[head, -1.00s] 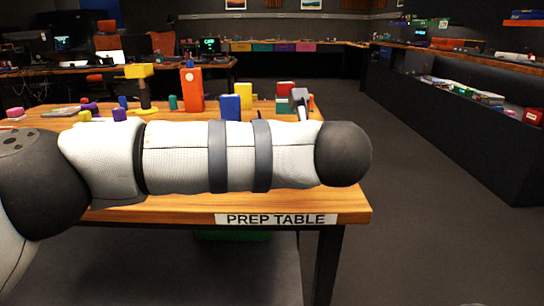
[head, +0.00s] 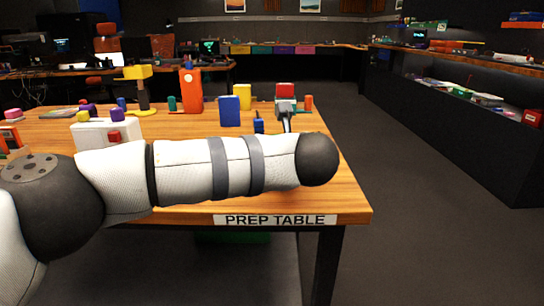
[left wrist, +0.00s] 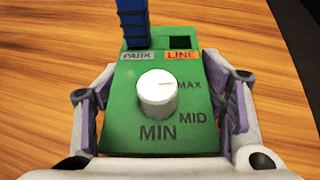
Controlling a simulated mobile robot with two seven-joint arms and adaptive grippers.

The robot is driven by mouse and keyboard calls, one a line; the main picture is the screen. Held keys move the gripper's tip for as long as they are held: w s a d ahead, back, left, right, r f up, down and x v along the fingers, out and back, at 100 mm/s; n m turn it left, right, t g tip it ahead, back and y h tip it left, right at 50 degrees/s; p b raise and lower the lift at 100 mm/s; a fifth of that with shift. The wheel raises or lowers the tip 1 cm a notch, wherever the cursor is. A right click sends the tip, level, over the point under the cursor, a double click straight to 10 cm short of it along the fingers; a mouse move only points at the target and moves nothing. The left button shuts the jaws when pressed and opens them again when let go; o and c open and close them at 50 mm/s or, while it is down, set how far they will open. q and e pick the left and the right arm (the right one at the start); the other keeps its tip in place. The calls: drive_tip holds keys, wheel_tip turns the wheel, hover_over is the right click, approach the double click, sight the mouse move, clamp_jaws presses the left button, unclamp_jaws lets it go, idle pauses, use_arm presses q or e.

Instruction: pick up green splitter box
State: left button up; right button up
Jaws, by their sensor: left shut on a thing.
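The green splitter box (left wrist: 120,122) fills the middle of the left wrist view. It has a white knob (left wrist: 157,92) with MIN, MID and MAX marks. A blue piece (left wrist: 133,22) stands in its PARK slot, and the LINE slot beside it looks empty. My left gripper (left wrist: 158,84) is shut on the box, with one finger at each side. In the head view my left gripper (head: 286,111) is at the right part of the table, partly behind my forearm, and the green box cannot be made out clearly there. My right gripper is not in view.
The prep table (head: 330,190) also holds a red block (head: 285,90), an orange box (head: 191,90), a blue box (head: 229,111), a yellow box (head: 243,96) and a white box (head: 92,136). Floor is open to the right of the table.

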use_arm(q)
drive_tip(key=shift+f, duration=0.15)
